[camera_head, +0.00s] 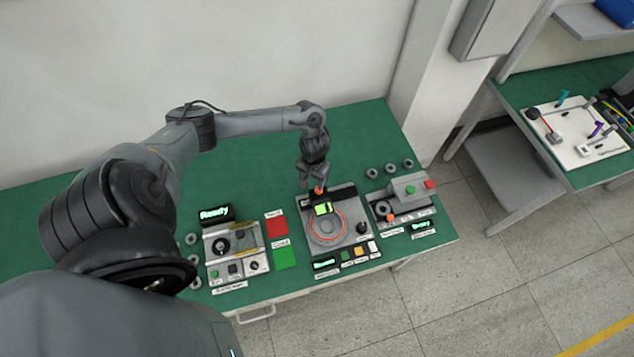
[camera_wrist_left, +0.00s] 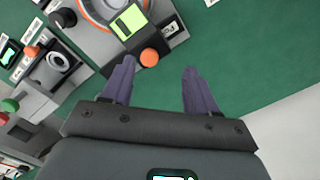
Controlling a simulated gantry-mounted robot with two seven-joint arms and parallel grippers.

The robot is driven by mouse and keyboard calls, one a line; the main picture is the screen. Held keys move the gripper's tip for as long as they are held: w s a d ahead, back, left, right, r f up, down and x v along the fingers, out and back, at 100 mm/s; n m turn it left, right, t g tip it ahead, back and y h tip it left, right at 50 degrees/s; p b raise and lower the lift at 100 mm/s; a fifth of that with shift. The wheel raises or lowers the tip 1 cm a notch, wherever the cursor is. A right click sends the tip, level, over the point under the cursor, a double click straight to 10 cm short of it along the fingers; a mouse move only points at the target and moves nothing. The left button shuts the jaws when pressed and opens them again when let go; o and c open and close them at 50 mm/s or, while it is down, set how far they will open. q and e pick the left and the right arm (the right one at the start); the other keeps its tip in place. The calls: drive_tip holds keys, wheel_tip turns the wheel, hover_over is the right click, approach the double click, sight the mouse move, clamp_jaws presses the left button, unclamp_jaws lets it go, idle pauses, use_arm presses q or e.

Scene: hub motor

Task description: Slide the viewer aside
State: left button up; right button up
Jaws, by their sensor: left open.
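The viewer (camera_head: 323,209), a small block with a lit yellow-green screen, sits over the orange ring of the middle station (camera_head: 350,198). An orange knob (camera_head: 319,190) is on its far side. In the left wrist view the viewer (camera_wrist_left: 130,21) is at the top, with the orange knob (camera_wrist_left: 149,57) below it. My left gripper (camera_head: 317,182) points down at the knob from the far side. In the left wrist view its two fingers (camera_wrist_left: 160,84) are apart with nothing between them; the knob is just beyond the tips. My right gripper is not in view.
A left station (camera_head: 218,245) stands beside red (camera_head: 276,224) and green (camera_head: 285,257) pads. A right station (camera_head: 404,205) has a grey block with a green button. Several dark rings lie near both. The green table (camera_head: 250,180) is clear behind the stations.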

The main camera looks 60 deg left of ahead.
use_arm(q)
drive_tip(key=w+r, duration=0.1)
drive_tip(key=w, duration=0.1)
drive_tip(key=b, duration=0.1)
hover_over(321, 201)
drive_tip(key=a, duration=0.3)
drive_tip(key=shift+t, duration=0.3)
drive_tip(key=f, duration=1)
drive_tip(key=shift+w+a, duration=0.1)
drive_tip(key=shift+w, duration=0.25)
clamp_jaws()
